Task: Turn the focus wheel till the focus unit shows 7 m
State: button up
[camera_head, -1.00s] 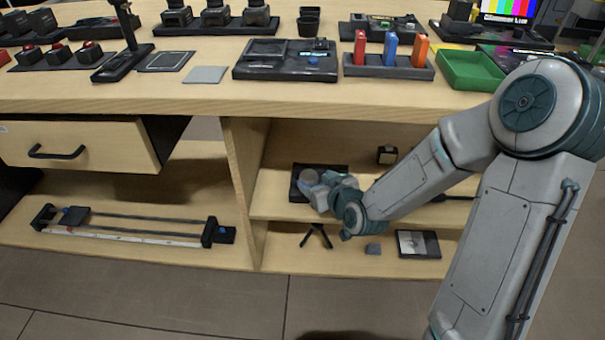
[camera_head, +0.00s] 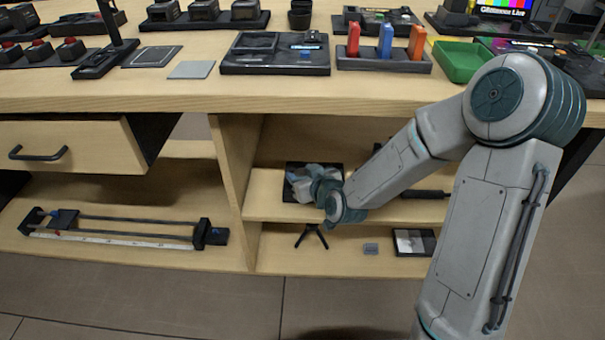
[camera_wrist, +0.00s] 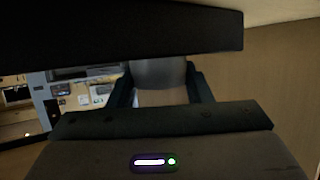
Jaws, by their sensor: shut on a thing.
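A dark, flat unit (camera_head: 332,171) sits on the upper shelf under the desk; I take it for the focus unit. My gripper (camera_head: 298,182) reaches into the shelf opening at this unit and partly covers it. In the wrist view, a grey rounded piece (camera_wrist: 158,73), likely the focus wheel, lies between the two dark fingers of my gripper (camera_wrist: 160,92), which are shut on it. A dark bar crosses the top of that view. No distance reading is legible in either view.
The shelf divider (camera_head: 232,185) stands left of my gripper, and the desk top (camera_head: 200,96) overhangs it. A slider rail (camera_head: 125,232) lies at left below a part-open drawer (camera_head: 70,145).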

jog(key=shift+f+m+t+h+b, duration=0.1)
jog(key=shift+m+t+h+b, duration=0.35)
jog(key=shift+b, duration=0.2)
jog(key=shift+m+h, duration=0.35)
jog(key=o, duration=1)
